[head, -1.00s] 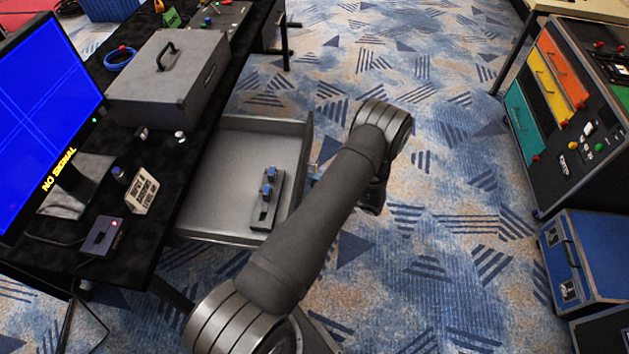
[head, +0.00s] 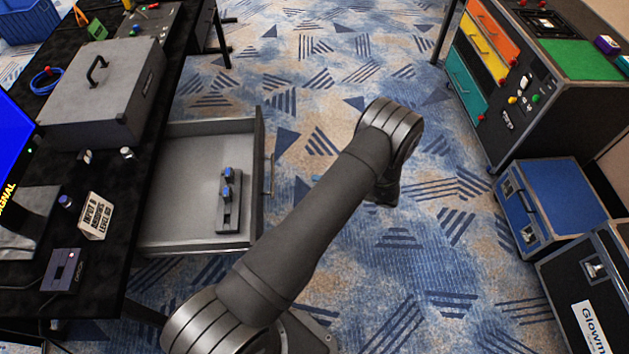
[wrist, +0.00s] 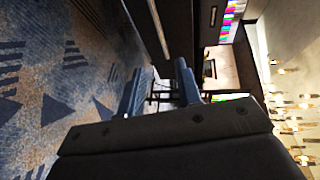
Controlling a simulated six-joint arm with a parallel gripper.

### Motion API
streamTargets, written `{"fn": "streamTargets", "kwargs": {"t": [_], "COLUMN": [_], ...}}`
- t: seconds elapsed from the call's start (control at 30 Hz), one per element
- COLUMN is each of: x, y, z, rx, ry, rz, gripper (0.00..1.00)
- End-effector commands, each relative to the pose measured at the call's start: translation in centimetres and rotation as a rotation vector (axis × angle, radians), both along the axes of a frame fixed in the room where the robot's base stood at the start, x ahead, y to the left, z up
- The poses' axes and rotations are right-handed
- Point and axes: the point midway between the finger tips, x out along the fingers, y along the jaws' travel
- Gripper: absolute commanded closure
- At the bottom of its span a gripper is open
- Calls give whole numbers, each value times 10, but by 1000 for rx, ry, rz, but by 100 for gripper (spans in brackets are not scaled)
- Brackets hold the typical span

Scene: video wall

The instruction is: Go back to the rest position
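My arm reaches up and right across the head view, over the carpet and to the right of the open drawer. My gripper (wrist: 159,67) shows in the wrist view as two dark blue-grey fingers standing apart with nothing between them, so it is open and empty. The grey drawer (head: 190,205) is pulled out from the black desk (head: 150,20). Its handle (head: 269,175) is apart from my arm. A dark block with blue knobs (head: 229,205) lies in the drawer.
A grey case (head: 90,100), a small sign (head: 96,215) and a monitor (head: 12,150) stand on the desk. At right are a cabinet with coloured drawers (head: 480,55), a blue case (head: 545,205) and a black case (head: 590,290). Open carpet (head: 440,240) lies between.

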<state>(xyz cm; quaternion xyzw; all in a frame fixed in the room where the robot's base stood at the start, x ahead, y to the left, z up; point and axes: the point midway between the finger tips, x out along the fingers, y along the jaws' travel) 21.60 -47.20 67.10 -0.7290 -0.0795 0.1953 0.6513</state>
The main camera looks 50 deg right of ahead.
Motion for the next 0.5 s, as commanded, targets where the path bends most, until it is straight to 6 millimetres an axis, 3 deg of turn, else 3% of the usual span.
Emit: {"fn": "streamTargets", "kwargs": {"t": [0.33, 0.5], "x": [3, 21], "y": [1, 8], "z": [-1, -4], "rx": [0, 0], "ry": [0, 0], "rz": [0, 3], "gripper": [68, 68]}}
